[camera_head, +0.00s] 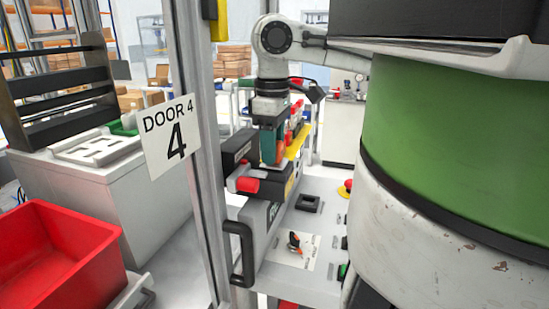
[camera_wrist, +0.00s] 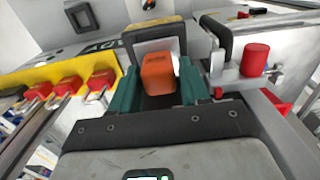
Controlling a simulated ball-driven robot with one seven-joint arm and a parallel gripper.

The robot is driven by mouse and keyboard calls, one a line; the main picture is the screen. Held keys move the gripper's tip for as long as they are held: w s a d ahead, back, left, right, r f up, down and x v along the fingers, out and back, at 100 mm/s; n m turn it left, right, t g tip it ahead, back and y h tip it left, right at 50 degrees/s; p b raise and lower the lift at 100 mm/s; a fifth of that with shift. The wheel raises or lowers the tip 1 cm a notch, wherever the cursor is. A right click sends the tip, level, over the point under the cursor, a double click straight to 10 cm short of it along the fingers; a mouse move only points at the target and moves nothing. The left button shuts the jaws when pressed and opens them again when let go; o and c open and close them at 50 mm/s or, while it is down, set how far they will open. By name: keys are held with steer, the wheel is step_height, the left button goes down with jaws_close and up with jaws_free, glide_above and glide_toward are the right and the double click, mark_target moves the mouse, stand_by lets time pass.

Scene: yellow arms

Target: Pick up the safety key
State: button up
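An orange safety key (camera_wrist: 158,74) with small dark lettering sits at the black lock unit in the wrist view. My gripper (camera_wrist: 159,72) has its two teal fingers on either side of it. Narrow gaps seem to show between the fingers and the key, so the gripper looks open around it. In the head view my gripper (camera_head: 273,148) points down at the lock unit (camera_head: 240,152) by the door post, and the orange key (camera_head: 280,148) shows beside a teal finger. The key's lower end is hidden.
A red knob (camera_wrist: 254,60) stands close to the right of the gripper. The DOOR 4 sign (camera_head: 168,136), a black door handle (camera_head: 240,252) and a red bin (camera_head: 60,255) are in the head view.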

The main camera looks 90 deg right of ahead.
steer(key=c, duration=0.7)
steer(key=shift+r, duration=0.1)
steer(key=shift+r, duration=0.5)
step_height(320, 180, up, 2)
steer(key=shift+a+r, duration=0.1)
steer(key=shift+r, duration=0.1)
steer(key=s+a+r+b, duration=0.2)
steer(key=a+r, duration=0.7)
steer(key=a, duration=0.4)
steer(key=shift+s+a+r, duration=0.25)
steer(key=shift+s+a, duration=0.05)
steer(key=shift+s, duration=0.05)
